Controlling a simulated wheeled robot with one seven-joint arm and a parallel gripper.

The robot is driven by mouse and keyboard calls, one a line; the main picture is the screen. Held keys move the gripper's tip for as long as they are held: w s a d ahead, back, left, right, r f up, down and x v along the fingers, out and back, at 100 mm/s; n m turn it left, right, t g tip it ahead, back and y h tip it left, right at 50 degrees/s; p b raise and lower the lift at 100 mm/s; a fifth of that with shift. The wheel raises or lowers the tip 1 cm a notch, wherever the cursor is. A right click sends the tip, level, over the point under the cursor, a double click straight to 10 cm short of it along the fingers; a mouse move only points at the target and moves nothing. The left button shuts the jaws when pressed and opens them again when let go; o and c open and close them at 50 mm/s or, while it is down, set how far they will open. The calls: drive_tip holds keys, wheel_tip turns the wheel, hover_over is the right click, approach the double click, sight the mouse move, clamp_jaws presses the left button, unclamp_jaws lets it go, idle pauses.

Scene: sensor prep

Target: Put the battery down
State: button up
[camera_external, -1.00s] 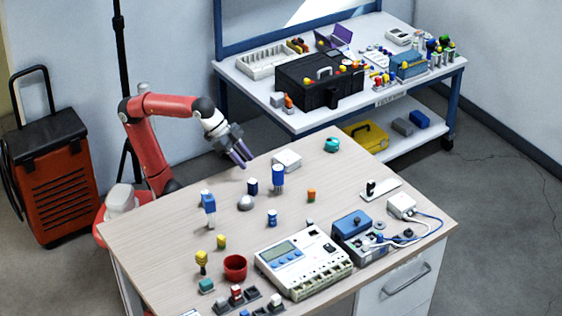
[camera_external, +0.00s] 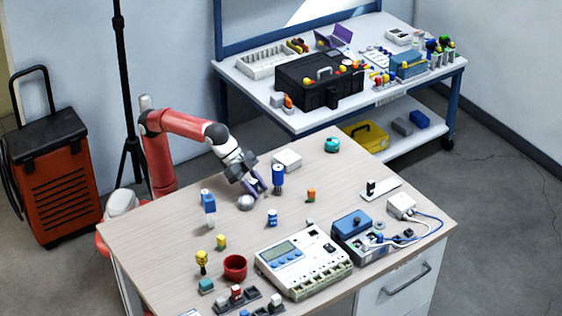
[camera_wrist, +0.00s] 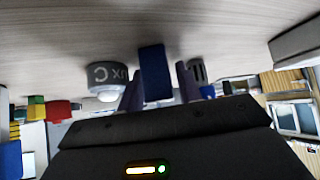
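My gripper (camera_external: 257,188) is low over the left part of the wooden table, its purple fingers pointing down. In the wrist view a dark blue block (camera_wrist: 154,72), perhaps the battery, stands between the two fingers of my gripper (camera_wrist: 160,88). The left finger seems to meet its edge and a thin gap may show on the right, so I cannot tell whether they grip it. In the external view the fingers mostly hide this block. Its contact with the table is not clear.
A grey domed piece (camera_external: 246,203) stands close in front of my gripper; it also shows in the wrist view (camera_wrist: 108,78). A taller blue cylinder (camera_external: 278,177) is close on the right, a white box (camera_external: 287,160) behind. A blue-topped piece (camera_external: 208,202) stands left.

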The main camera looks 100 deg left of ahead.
clamp_jaws()
wheel_tip(320, 180, up, 19)
drive_tip(key=p, duration=0.7)
drive_tip(key=w+d+f+m+g+h, duration=0.25)
drive_tip(key=w+f+m, duration=0.25)
drive_tip(key=w, duration=0.3)
drive_tip(key=w+d+f+m+g+h, duration=0.2)
drive_tip(key=w+d+f+m, duration=0.2)
drive_tip(key=w+f, duration=0.25)
drive_tip(key=shift+g+h, duration=0.25)
drive_tip(key=f+b, duration=0.1)
drive_tip(key=f, duration=0.1)
drive_tip(key=f+b, duration=0.1)
drive_tip(key=f, duration=0.1)
drive_tip(key=f+b, duration=0.2)
drive_tip(key=f, duration=0.1)
drive_tip(key=shift+w+f, duration=0.1)
drive_tip(key=shift+w, duration=0.25)
